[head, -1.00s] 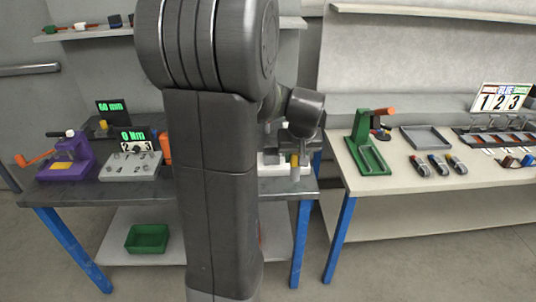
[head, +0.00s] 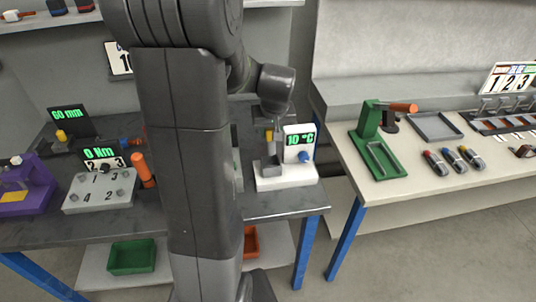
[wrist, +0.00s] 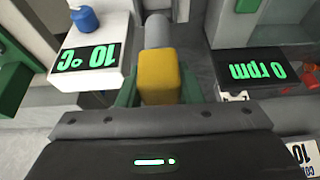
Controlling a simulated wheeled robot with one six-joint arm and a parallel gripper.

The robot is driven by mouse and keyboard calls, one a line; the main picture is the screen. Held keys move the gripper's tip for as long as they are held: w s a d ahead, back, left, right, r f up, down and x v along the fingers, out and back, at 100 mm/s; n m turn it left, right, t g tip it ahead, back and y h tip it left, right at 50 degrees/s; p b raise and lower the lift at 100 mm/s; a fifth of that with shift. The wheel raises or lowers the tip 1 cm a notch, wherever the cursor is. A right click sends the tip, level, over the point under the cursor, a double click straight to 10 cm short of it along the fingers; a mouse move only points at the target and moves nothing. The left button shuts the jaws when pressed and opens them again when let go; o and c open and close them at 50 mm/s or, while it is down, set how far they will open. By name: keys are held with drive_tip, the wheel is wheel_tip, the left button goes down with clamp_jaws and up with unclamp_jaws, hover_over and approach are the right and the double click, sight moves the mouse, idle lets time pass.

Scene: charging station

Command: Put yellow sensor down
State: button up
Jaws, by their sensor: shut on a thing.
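The yellow sensor (wrist: 158,70) is a yellow block with a grey cylindrical end (wrist: 158,30). My gripper (wrist: 158,92) is shut on the yellow block, between green finger pads. In the head view a small yellow patch of the sensor (head: 269,135) shows below my wrist, above the dark left table (head: 285,203). It is beside the white device with a "10 °C" display (head: 300,143) and a blue knob. In the wrist view the device (wrist: 112,25) is left of the sensor. I cannot tell whether the sensor touches anything.
A black "0 rpm" display (wrist: 255,70) is right of the sensor in the wrist view. An orange-handled tool (head: 143,170) and a grey numbered block (head: 100,190) are on the left table. A green press (head: 378,150) and grey tray (head: 435,126) are on the light right table.

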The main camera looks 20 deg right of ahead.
sight(271, 147)
wheel_tip(271, 147, down, 8)
drive_tip(key=shift+r, duration=0.25)
drive_tip(key=shift+f, duration=0.15)
drive_tip(key=o, duration=1)
drive_tip(key=shift+s+r, duration=0.2)
drive_tip(key=shift+r, duration=0.45)
drive_tip(key=v, duration=1.1)
drive_tip(key=shift+s+a, duration=0.1)
drive_tip(key=shift+s, duration=0.05)
drive_tip(key=shift+f, duration=0.1)
